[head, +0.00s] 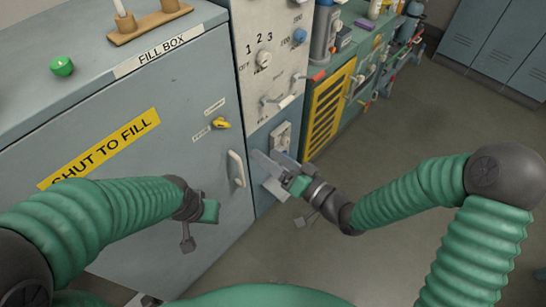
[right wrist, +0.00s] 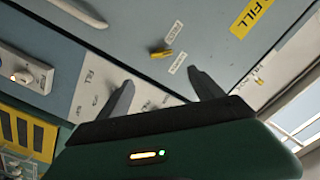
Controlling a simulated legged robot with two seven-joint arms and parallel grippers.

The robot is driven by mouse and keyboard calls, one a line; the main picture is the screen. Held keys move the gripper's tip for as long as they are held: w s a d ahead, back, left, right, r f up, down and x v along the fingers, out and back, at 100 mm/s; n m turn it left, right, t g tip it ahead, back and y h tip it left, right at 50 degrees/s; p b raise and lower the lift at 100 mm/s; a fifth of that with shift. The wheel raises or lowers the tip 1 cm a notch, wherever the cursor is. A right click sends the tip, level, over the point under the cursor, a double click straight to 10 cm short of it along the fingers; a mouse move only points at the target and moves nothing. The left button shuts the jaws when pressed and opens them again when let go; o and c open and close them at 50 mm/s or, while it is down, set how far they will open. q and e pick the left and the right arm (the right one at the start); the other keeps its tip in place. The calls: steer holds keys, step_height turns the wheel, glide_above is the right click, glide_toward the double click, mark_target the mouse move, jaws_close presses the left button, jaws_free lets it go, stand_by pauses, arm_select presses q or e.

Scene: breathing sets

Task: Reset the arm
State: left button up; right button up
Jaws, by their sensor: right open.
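My right arm (head: 400,200) is green and ribbed and comes in from the right in the head view. Its gripper (head: 268,176) is in front of the grey panel, close to the fill box's lower right edge. In the right wrist view the right gripper (right wrist: 160,80) has its two dark fingers spread apart with nothing between them. My left arm (head: 110,210) comes in from the left. Its gripper (head: 198,212) is in front of the fill box door, left of the white door handle (head: 236,168). Its fingers are too unclear to judge.
The grey fill box (head: 190,95) has a yellow latch (head: 221,123) and a green knob (head: 62,66) on top. A panel (head: 262,50) with dials stands beside it. A yellow grille (head: 328,110) and a cluttered bench are farther right. The floor (head: 440,115) at right is clear.

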steer(key=shift+s+d, duration=0.3)
steer(key=s+d+f+g+h+p, duration=0.1)
steer(key=d+f+g+h+p, duration=0.15)
steer(key=d+h, duration=0.45)
steer(key=d+f+g+h+p, duration=0.15)
steer(key=d+f+h, duration=0.3)
steer(key=d, duration=0.45)
steer(key=s+d+r+g+h+p, duration=0.1)
steer(key=s+d+r+g, duration=0.1)
steer(key=s, duration=0.4)
steer(key=s+d+r+m+g+h+p, duration=0.1)
steer(key=s+d+g, duration=0.1)
steer(key=s+d, duration=0.3)
steer(key=shift+s+r+h, duration=0.35)
steer(key=shift+r, duration=0.05)
